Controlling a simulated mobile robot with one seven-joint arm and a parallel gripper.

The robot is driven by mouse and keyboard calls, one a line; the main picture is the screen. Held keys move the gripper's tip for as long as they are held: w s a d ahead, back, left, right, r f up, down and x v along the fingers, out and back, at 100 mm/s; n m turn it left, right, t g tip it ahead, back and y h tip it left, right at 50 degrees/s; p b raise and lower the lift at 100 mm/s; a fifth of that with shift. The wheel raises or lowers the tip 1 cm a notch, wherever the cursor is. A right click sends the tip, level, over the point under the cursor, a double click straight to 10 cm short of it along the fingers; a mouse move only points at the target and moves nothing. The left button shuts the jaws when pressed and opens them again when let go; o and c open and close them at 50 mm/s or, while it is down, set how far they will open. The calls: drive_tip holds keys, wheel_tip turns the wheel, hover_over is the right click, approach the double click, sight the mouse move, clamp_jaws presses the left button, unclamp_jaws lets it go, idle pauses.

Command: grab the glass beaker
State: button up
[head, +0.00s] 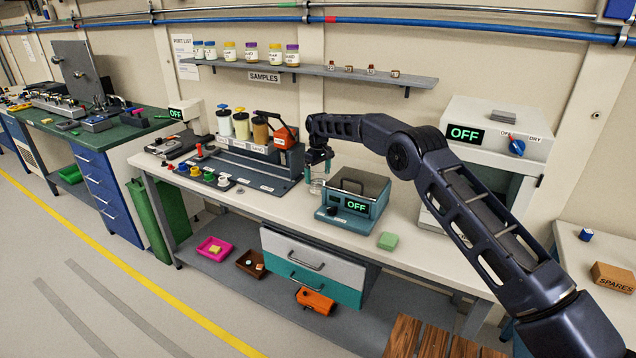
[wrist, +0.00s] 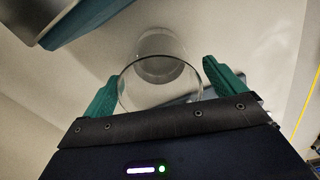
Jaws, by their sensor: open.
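The glass beaker (wrist: 158,68) is clear and stands on the pale bench top. In the wrist view its round rim lies between the two green fingers of my gripper (wrist: 160,88), one finger on each side. My gripper is open, and I see small gaps between the fingers and the glass. In the head view the beaker (head: 317,186) is small and sits just below my gripper (head: 318,168), partly hidden by it.
A blue-grey device reading OFF (head: 352,200) stands close to the right of the beaker. A rack with bottles (head: 255,160) is to the left. A green block (head: 387,241) lies near the front edge of the bench. A shelf of sample jars (head: 320,72) hangs above.

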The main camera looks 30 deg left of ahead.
drive_tip(key=shift+f, duration=1.55)
drive_tip(key=c, duration=1.2)
drive_tip(key=shift+r, duration=0.2)
